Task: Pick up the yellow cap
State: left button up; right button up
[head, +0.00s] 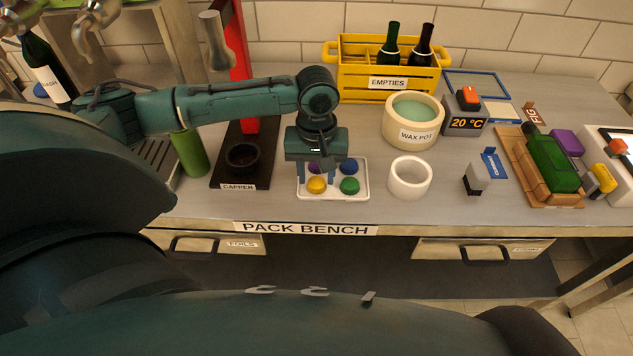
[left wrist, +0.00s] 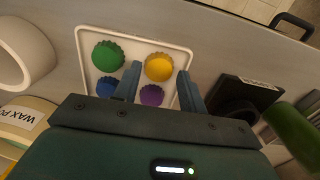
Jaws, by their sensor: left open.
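The yellow cap (head: 316,185) sits in the front left of a white tray (head: 333,197) on the bench. A purple cap (head: 313,167) is behind it, a green cap (head: 350,186) beside it and a blue cap (head: 349,166) at the back right. My left gripper (head: 316,177) is open above the tray, pointing down. In the left wrist view the yellow cap (left wrist: 158,67) shows between and just beyond the fingertips (left wrist: 159,72), and the purple cap (left wrist: 151,95) lies between the fingers. No cap is held. My right gripper is not in view.
A white ring-shaped cup (head: 410,178) and the wax pot (head: 413,119) stand right of the tray. The capper (head: 240,170) and a green bottle (head: 189,153) stand left. A yellow empties crate (head: 385,68) holds two bottles behind. Bare bench lies in front of the tray.

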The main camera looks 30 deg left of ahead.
pick_arm(q)
notch_tip(320, 180, down, 2)
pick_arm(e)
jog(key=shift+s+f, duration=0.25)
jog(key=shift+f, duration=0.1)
